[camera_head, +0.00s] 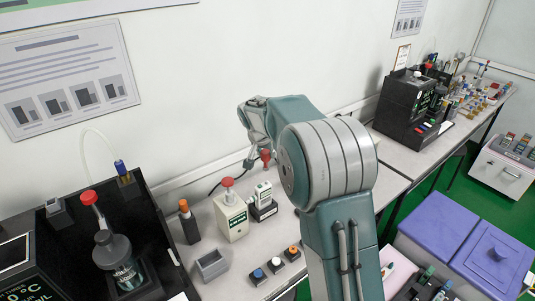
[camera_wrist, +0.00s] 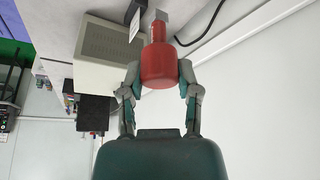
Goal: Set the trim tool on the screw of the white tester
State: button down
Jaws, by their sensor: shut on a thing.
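My gripper (camera_wrist: 160,72) is shut on the red handle of the trim tool (camera_wrist: 159,66), whose grey end points away from the gripper. In the head view the red tool (camera_head: 265,156) shows below my gripper (camera_head: 262,140), above and behind the white tester. The white tester (camera_head: 263,190) stands upright in a black stand (camera_head: 264,212) on the bench. The tool appears apart from the tester. The tester's screw is too small to make out. In the wrist view I cannot tell the tester for certain.
A cream box (camera_head: 232,221) with a red top stands left of the tester; it also shows in the wrist view (camera_wrist: 102,55). An orange-capped black holder (camera_head: 189,222), a grey tray (camera_head: 212,265) and several button blocks (camera_head: 275,265) are nearby. A dark cable lies behind.

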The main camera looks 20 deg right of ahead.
aim_at(265, 165)
jog(key=shift+f, duration=0.1)
jog(key=shift+f, duration=2.5)
jog(key=shift+s+f, duration=0.15)
jog(key=shift+f, duration=0.3)
jog(key=shift+f, duration=0.1)
jog(key=shift+r, duration=0.9)
jog(key=shift+d, duration=0.1)
jog(key=shift+f, duration=0.9)
